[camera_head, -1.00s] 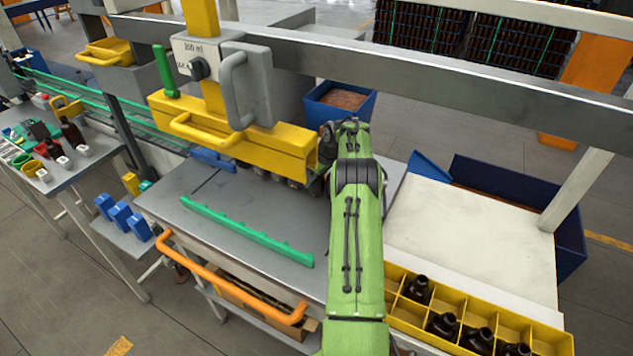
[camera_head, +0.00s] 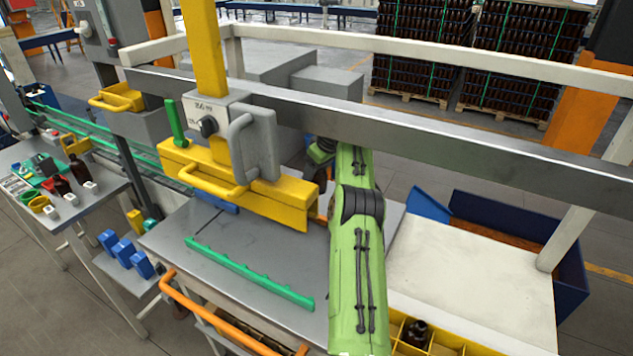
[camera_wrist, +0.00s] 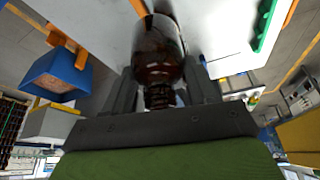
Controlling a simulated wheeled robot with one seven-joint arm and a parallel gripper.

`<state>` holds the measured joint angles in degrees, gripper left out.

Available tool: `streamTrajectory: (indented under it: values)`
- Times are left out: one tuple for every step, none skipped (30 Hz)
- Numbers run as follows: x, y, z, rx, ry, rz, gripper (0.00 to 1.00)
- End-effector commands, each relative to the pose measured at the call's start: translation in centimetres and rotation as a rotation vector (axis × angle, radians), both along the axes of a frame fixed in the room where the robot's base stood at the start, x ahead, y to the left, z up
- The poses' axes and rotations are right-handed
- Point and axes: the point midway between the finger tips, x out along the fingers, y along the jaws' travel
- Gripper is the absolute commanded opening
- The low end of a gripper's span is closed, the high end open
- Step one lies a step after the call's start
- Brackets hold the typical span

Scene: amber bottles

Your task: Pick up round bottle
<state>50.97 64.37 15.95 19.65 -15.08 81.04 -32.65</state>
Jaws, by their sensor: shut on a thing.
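My gripper (camera_wrist: 163,88) is shut on a dark amber round bottle (camera_wrist: 158,45) in the wrist view. The bottle's neck points toward the gripper's palm and its body extends away past the fingers. In the head view my green arm reaches forward to the grey rail, and the gripper and held bottle are hidden there. Another dark bottle (camera_head: 416,333) stands in a yellow divided crate (camera_head: 392,340) at the bottom edge.
A yellow filling head (camera_head: 240,185) with handles hangs over the grey table (camera_head: 200,275), left of my arm. A green notched strip (camera_head: 250,273) lies on the table. A grey rail (camera_head: 450,145) crosses above. A white surface (camera_head: 470,265) at right is clear.

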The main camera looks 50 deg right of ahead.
Motion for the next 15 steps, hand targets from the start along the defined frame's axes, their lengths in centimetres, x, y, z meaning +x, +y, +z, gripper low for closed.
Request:
streamTrajectory:
  values:
    - [-0.9, -0.4, -0.5, -0.002, 0.001, -0.004, 0.25]
    - [-1.3, -0.6, -0.6, -0.002, 0.001, -0.004, 0.25]
    - [-1.8, -0.7, -0.8, -0.002, 0.002, -0.004, 0.25]
    - [-2.2, -0.8, -0.9, -0.002, 0.002, -0.003, 0.25]
    - [-2.6, -0.9, -1.0, -0.003, 0.003, -0.003, 0.25]
    - [-3.5, -1.2, -1.1, -0.002, 0.003, -0.005, 0.25]
    - [-4.2, -1.4, -1.1, -0.003, 0.003, -0.006, 0.25]
    - [-4.9, -1.6, -1.2, -0.003, 0.003, -0.007, 0.25]
    - [-5.8, -1.8, -1.2, -0.002, 0.003, -0.005, 0.25]
    - [-6.6, -2.1, -1.2, -0.002, 0.003, -0.006, 0.25]
    - [-7.4, -2.3, -1.2, -0.002, 0.003, -0.006, 0.25]
    - [-8.5, -2.6, -1.1, -0.002, 0.004, -0.006, 0.25]
    - [-9.4, -2.8, -1.1, -0.002, 0.004, -0.007, 0.25]
    - [-10.3, -3.1, -1.0, -0.002, 0.004, -0.007, 0.25]
    - [-11.4, -3.4, -1.0, -0.001, 0.004, -0.008, 0.25]
